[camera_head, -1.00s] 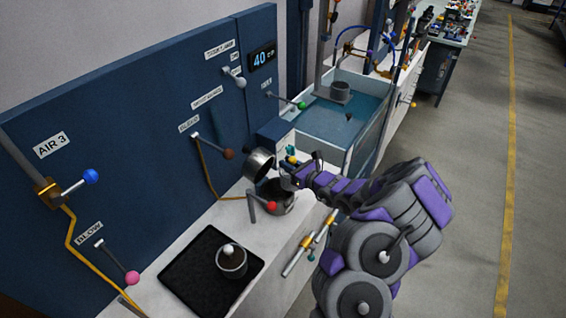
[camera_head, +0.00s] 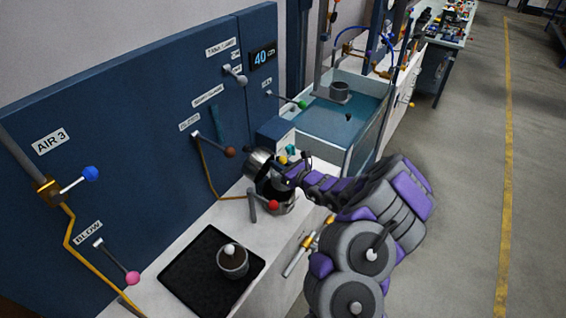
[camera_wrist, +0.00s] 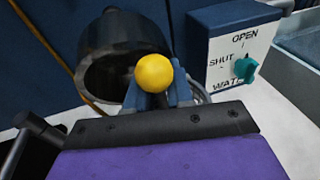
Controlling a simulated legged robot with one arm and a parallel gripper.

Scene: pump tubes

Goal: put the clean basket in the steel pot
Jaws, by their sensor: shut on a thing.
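The steel pot (camera_head: 281,207) stands on the white counter, partly hidden behind my gripper. A round metal cover (camera_head: 259,163), tipped open, is beside it to the back left; its dark hollow side (camera_wrist: 120,70) shows in the wrist view. My gripper (camera_head: 285,172) is over the pot, shut on a yellow knob (camera_wrist: 154,73) between its blue fingers. What the knob is fixed to is mostly hidden; a curved silvery rim shows behind the fingers. A grey metal basket (camera_head: 232,263) with a pale knob stands on the black tray (camera_head: 185,275).
A red-knobbed lever (camera_head: 273,205) stands close in front of the pot. A valve box (camera_wrist: 225,50) with a teal handle is just behind. A blue water tank (camera_head: 345,115) holds another grey vessel (camera_head: 340,90). Levers line the blue panel (camera_head: 140,130).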

